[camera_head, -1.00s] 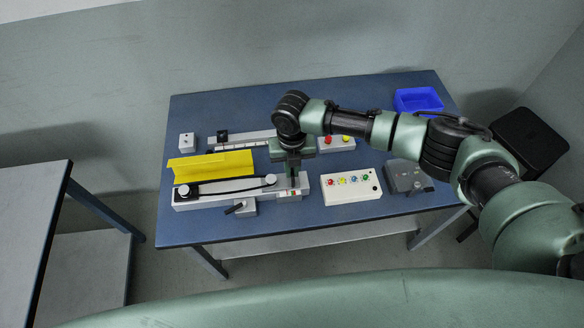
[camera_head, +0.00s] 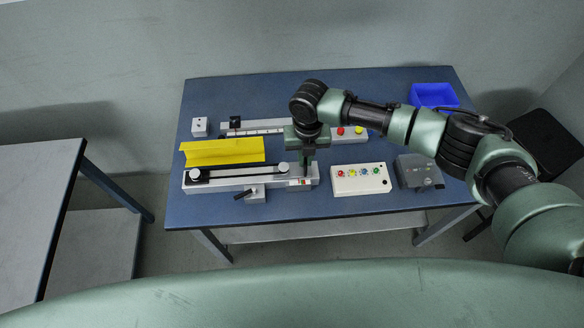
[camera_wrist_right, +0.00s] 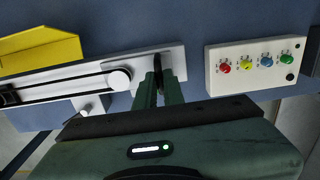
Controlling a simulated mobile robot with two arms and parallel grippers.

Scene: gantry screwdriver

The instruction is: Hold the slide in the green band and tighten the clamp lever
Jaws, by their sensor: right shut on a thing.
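A grey belt rig (camera_head: 225,183) lies at the front left of the blue table. Its black belt (camera_head: 240,176) runs straight between two white pulleys. The slide (camera_wrist_right: 172,56) is at the rig's right end, beside the right pulley (camera_wrist_right: 120,78). My right gripper (camera_head: 304,170) points down there, its fingers (camera_wrist_right: 158,85) shut on an upright part of the slide. A small coloured scale (camera_head: 302,182) shows red at the front; its green band and any pointer are too small to read. The black clamp lever (camera_head: 243,194) points left and toward me from its block (camera_head: 257,194). My left gripper is out of view.
A yellow angled guard (camera_head: 225,151) stands behind the rig. A white button box (camera_head: 360,180) and a dark grey device (camera_head: 419,172) stand to the right. A blue bin (camera_head: 433,95) is at the back right. The table front left is clear.

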